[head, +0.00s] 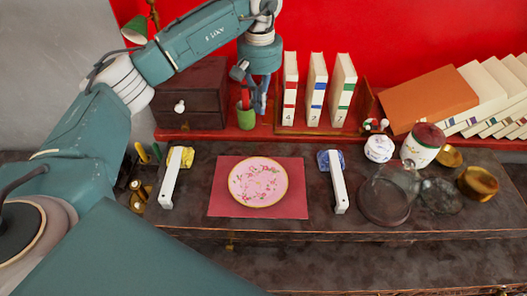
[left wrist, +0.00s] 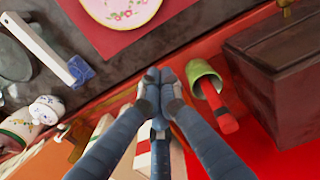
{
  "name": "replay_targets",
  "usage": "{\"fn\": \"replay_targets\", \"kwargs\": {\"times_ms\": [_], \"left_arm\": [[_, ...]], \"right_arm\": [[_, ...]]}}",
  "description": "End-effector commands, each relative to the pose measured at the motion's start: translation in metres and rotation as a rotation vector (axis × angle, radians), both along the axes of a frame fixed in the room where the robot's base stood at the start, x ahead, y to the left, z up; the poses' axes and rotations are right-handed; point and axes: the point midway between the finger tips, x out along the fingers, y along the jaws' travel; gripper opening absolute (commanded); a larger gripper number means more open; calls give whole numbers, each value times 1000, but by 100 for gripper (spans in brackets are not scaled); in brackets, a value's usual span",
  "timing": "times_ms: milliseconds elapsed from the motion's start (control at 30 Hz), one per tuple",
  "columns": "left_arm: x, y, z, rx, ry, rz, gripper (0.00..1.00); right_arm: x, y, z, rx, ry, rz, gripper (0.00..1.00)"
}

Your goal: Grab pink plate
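The pink plate (head: 258,182), round with a gold rim and red floral marks, lies flat on a red mat (head: 226,207) in the middle of the dark table. Part of the plate also shows at the top of the left wrist view (left wrist: 120,8). My left gripper (head: 260,108) hangs above the back of the table, near the shelf and well behind the plate. Its two fingertips (left wrist: 159,82) meet in the left wrist view with nothing seen between them. My right gripper is in neither view.
A green cup (head: 246,118) is close to my left gripper. Upright books (head: 317,92) and a dark drawer box (head: 190,95) stand behind. A glass dome (head: 388,195) and jars crowd the right.

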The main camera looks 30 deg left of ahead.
Motion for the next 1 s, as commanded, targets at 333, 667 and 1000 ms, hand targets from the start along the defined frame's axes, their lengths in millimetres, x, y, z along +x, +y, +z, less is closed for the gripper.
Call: {"fn": "replay_targets", "kwargs": {"times_ms": [333, 667, 1000], "left_arm": [[0, 0, -43, -1, 0, 0, 0], [-2, 0, -86, -1, 6, 0, 0], [-14, -7, -136, -1, 2, -4, 0]], "right_arm": [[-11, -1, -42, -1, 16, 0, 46], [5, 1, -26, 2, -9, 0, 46], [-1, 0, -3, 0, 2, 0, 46]]}}
